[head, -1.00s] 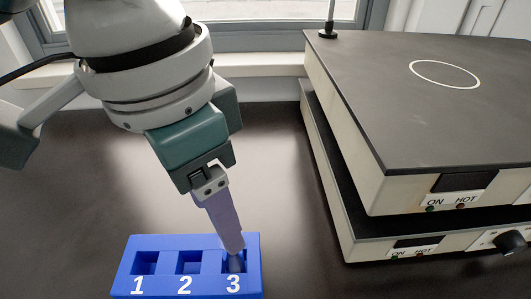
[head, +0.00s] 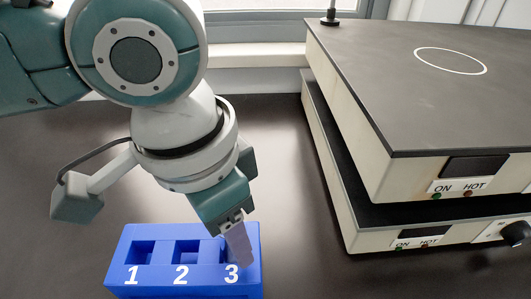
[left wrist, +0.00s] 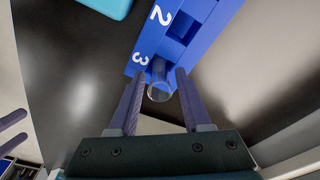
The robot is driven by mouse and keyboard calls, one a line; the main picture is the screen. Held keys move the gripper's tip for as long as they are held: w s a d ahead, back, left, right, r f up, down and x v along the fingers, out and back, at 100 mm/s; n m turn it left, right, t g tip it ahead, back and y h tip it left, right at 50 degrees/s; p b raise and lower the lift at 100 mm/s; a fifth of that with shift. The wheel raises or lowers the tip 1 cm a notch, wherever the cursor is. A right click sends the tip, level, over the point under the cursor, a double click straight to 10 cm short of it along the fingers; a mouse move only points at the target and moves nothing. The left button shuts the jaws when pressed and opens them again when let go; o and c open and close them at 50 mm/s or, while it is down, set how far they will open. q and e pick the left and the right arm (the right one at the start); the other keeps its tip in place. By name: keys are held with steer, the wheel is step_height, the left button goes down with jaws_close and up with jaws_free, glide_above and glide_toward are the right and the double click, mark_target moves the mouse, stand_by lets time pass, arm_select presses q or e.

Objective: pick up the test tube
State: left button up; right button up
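The blue rack (head: 183,283) with numbered slots 1, 2 and 3 stands at the bottom of the head view. A clear test tube (left wrist: 160,91) is at slot 3, its round rim facing the left wrist camera. My left gripper (head: 243,262) points down at slot 3. In the left wrist view its two fingers (left wrist: 159,88) are apart, one on each side of the tube, with a small gap visible on both sides. In the head view the finger hides the tube. Two dark fingers of my right gripper (left wrist: 14,132) show apart at the left edge of the wrist view.
Slots 1 (head: 142,252) and 2 (head: 187,251) look empty. Two stacked hot plates (head: 400,100) with ON and HOT lights stand to the right of the rack. The dark bench (head: 285,215) between them is clear, and a window is behind.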

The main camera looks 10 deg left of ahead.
arm_select(q)
jaws_close()
steer(key=shift+r, duration=0.15)
stand_by(0.4)
